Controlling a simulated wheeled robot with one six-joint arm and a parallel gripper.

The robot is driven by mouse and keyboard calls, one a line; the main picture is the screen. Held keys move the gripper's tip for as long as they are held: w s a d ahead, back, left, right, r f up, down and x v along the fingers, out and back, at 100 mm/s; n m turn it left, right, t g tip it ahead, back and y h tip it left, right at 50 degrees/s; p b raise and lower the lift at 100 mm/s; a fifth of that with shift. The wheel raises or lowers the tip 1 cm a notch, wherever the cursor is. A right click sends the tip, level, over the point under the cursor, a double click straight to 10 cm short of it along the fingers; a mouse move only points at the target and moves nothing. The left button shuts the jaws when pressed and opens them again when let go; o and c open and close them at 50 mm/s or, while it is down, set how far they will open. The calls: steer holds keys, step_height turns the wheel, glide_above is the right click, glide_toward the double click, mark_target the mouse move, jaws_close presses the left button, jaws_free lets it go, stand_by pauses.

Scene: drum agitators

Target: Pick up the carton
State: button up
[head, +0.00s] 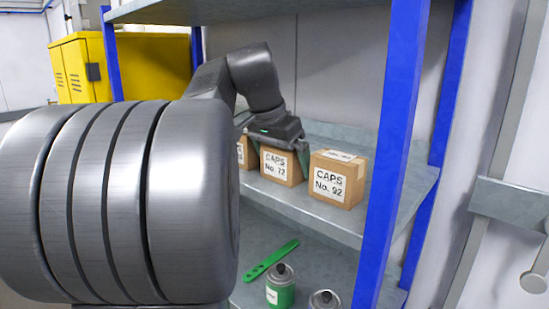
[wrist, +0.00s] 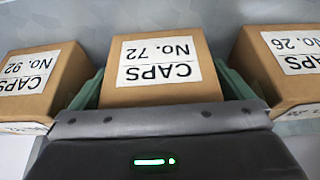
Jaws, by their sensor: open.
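Three brown cartons with white labels stand on the metal shelf (head: 320,217). The middle one, labelled "CAPS No. 72" (head: 276,174), also shows in the wrist view (wrist: 155,94). My gripper (head: 277,150) is open over this carton. In the wrist view, its green fingers (wrist: 165,88) are at the left and right sides of the No. 72 carton; I cannot tell whether they touch it. The "CAPS No. 92" carton (head: 337,180) stands on the right in the head view. The No. 26 carton (wrist: 288,62) is mostly hidden in the head view.
Blue posts (head: 398,110) frame the shelf, and another shelf board (head: 200,10) is above. A green flat tool (head: 270,260) and two cans (head: 280,287) are on the lower shelf. A yellow cabinet (head: 75,70) stands at left. Narrow gaps separate the cartons.

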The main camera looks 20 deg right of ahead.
steer(key=shift+w+f, duration=0.1)
steer(key=shift+f, duration=0.15)
steer(key=c, duration=0.9)
steer(key=shift+c, duration=0.6)
steer(key=shift+r, duration=0.15)
